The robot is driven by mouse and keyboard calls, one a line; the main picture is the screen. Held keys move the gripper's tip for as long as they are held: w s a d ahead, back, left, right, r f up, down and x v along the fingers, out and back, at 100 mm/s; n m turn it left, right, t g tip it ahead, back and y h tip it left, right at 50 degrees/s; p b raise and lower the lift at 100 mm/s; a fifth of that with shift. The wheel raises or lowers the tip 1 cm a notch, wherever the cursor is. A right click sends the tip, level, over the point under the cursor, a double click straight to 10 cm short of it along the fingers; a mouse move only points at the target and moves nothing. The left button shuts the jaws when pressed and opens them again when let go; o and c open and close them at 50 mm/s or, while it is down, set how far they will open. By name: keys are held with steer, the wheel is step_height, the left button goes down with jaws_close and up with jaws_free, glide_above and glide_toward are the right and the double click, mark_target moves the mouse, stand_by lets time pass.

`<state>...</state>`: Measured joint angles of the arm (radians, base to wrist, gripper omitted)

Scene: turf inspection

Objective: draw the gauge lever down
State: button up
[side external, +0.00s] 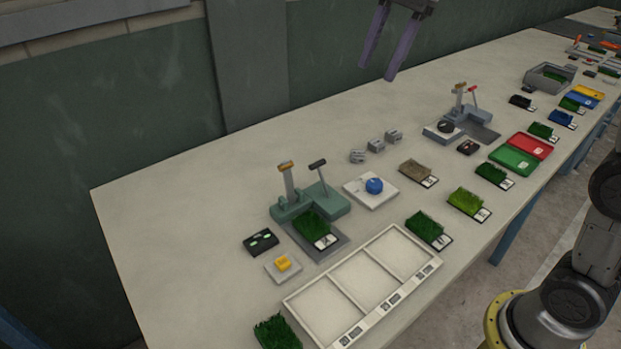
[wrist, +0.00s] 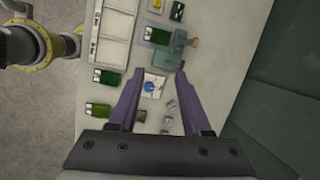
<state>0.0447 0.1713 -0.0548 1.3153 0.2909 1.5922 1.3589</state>
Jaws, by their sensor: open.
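A green gauge (side external: 300,205) stands on the near part of the bench, with an orange-topped post (side external: 287,178) and a dark-handled lever (side external: 323,177) raised and leaning slightly. A turf sample (side external: 312,224) lies on the grey plate at its foot. The gauge also shows in the wrist view (wrist: 177,50), beyond my fingertips; its lever is hard to make out there. A second, blue-grey gauge (side external: 472,113) with a red-handled lever (side external: 472,92) stands farther back. My gripper (side external: 378,72) is open and empty, high above the bench; its purple fingers also show in the wrist view (wrist: 160,75).
A white plate with a blue ball (side external: 374,186) sits right of the green gauge. A yellow button (side external: 283,263), a dark box (side external: 261,242) and a white divided tray (side external: 328,305) are nearby. Several turf samples line the front. Bare bench lies left of the gauge.

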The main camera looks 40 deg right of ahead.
steer(key=m+g+y, duration=0.1)
steer(key=m+g, duration=0.1)
glide_above(323, 181)
steer(key=d, duration=0.2)
step_height(323, 181, down, 8)
steer(key=w+f+g, duration=0.2)
steer(key=w+f, duration=0.2)
steer(key=f, duration=0.7)
steer(key=shift+m, duration=0.3)
steer(key=x, duration=1.3)
steer(key=shift+w+d+f, duration=0.15)
steer(key=shift+w+f, duration=0.2)
steer(key=shift+f, duration=0.05)
jaws_close()
